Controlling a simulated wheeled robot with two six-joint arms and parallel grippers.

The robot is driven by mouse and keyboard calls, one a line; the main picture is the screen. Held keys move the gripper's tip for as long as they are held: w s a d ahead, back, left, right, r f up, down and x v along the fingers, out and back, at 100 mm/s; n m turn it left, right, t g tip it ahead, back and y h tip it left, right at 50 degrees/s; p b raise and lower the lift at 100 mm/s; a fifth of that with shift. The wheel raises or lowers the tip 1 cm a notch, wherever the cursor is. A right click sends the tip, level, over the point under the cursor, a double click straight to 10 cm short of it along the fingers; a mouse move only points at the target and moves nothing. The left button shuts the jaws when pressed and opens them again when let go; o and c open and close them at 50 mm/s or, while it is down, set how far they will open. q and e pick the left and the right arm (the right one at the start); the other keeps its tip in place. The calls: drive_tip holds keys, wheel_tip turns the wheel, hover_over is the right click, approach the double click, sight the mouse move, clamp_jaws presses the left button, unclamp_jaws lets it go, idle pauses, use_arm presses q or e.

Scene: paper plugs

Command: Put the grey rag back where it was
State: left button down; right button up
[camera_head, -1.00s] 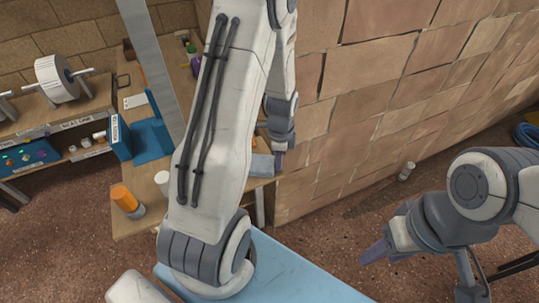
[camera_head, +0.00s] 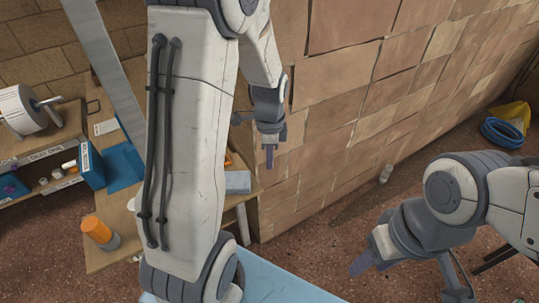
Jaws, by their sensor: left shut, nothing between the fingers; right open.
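A small pale grey, flat-sided piece (camera_head: 238,182), which looks like the folded grey rag, lies at the right end of the wooden bench (camera_head: 105,258), by the brick wall. My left gripper (camera_head: 269,163) is shut and empty, just right of the grey piece in the picture and apart from it. My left arm crosses the view and hides much of the bench. My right gripper (camera_head: 362,264) is open and empty, low at the right over the floor, far from the grey piece.
An orange-capped bottle (camera_head: 97,230) stands at the bench's front left edge. Blue bins (camera_head: 91,165) and a shelf with a white roll (camera_head: 25,110) are at left.

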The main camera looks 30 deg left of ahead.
use_arm(q)
drive_tip(key=shift+s+a+r, duration=0.1)
drive_tip(key=shift+a+r, duration=0.05)
drive_tip(key=shift+r, duration=1.1)
drive_tip(key=s+d+r+n, duration=0.1)
drive_tip(key=s+d+r, duration=0.15)
drive_tip(key=d, duration=0.35)
drive_tip(key=s+d+r+n, duration=0.1)
drive_tip(key=s+d, duration=0.2)
drive_tip(key=d, duration=0.3)
drive_tip(key=s+d+r+n, duration=0.1)
drive_tip(key=s+d, duration=0.3)
drive_tip(key=s, duration=0.3)
drive_tip(key=s+d+r+n+h+b, duration=0.1)
drive_tip(key=s+d+n, duration=0.1)
drive_tip(key=s, duration=0.5)
drive_tip(key=shift+d+r+b, duration=0.15)
drive_tip(key=shift+d+b, duration=0.15)
drive_tip(key=shift+d, duration=0.6)
